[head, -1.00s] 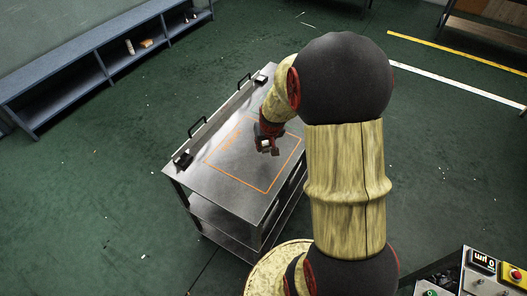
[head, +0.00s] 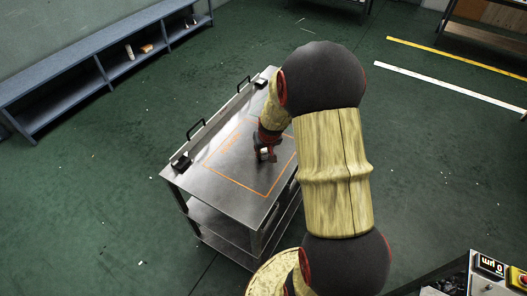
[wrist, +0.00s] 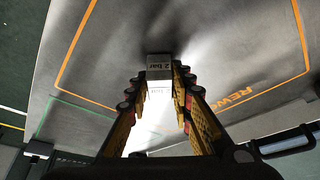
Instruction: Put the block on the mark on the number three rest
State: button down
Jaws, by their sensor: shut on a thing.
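A small pale block (wrist: 159,68) printed "2 bar" is between the fingertips of my gripper (wrist: 161,82) in the wrist view. My gripper is shut on it. In the head view my gripper (head: 267,155) points down over the steel cart top (head: 215,185), inside an orange outlined rectangle; the block is mostly hidden there. I cannot tell whether the block touches the surface. In the wrist view the orange outline (wrist: 75,45) and upside-down orange lettering (wrist: 250,95) show on the metal. No number three is readable.
The cart has black handles (head: 196,127) and dark fittings along its far-left edge, and lower shelves. A blue-grey shelf bench (head: 75,75) stands along the wall. A control box (head: 490,265) is at bottom right. Green floor around the cart is mostly open.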

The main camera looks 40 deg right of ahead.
jog(key=shift+f, duration=0.15)
jog(key=c, duration=1.6)
grip_release()
